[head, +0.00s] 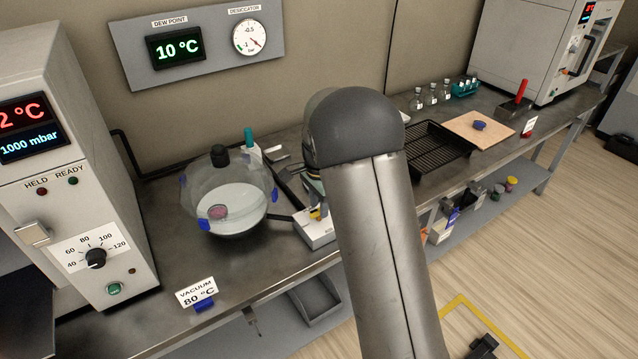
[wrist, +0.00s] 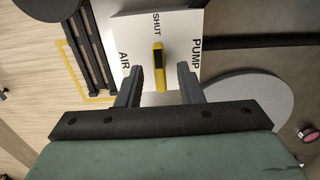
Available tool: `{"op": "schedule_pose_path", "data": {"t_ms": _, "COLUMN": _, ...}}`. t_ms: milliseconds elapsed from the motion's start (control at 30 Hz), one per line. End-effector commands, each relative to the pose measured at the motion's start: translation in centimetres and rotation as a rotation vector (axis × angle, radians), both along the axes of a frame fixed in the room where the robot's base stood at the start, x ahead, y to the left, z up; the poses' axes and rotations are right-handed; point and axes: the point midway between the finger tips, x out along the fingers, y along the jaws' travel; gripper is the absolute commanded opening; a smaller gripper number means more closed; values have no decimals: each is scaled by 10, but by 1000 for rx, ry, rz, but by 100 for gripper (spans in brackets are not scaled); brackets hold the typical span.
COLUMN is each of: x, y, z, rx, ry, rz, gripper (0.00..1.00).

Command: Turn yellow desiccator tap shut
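The yellow tap (wrist: 159,65) stands on a white plate (wrist: 148,25) marked SHUT, AIR and PUMP. In the wrist view its narrow handle, with a dark stripe, lies along the line toward SHUT, with AIR to its left and PUMP to its right. My gripper (wrist: 160,68) is open, one finger on each side of the handle, with visible gaps on both sides. In the head view a bit of the yellow tap (head: 316,213) shows beside my arm, which hides most of my gripper. The clear domed desiccator (head: 228,200) stands left of the tap plate.
The desiccator gauge (head: 250,37) on the wall panel has its red needle toward the lower right. A white oven (head: 80,170) stands at the left. A black rack (head: 430,148), a wooden board (head: 478,130) and small bottles (head: 431,96) lie to the right. The bench front has clear room.

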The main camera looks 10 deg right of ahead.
Motion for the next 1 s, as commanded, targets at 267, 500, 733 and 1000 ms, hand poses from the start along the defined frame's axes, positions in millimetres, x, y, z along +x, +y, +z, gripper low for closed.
{"op": "schedule_pose_path", "data": {"t_ms": 267, "x": 1, "y": 0, "z": 58, "rx": 1, "ry": -8, "rz": 1, "gripper": 34}}
{"op": "schedule_pose_path", "data": {"t_ms": 500, "x": 1, "y": 0, "z": 116, "rx": 0, "ry": -6, "rz": 1, "gripper": 34}}
{"op": "schedule_pose_path", "data": {"t_ms": 733, "x": 1, "y": 0, "z": 155, "rx": 0, "ry": -4, "rz": 0, "gripper": 34}}
{"op": "schedule_pose_path", "data": {"t_ms": 1000, "x": 0, "y": 0, "z": 168, "rx": 0, "ry": -1, "rz": 0, "gripper": 34}}
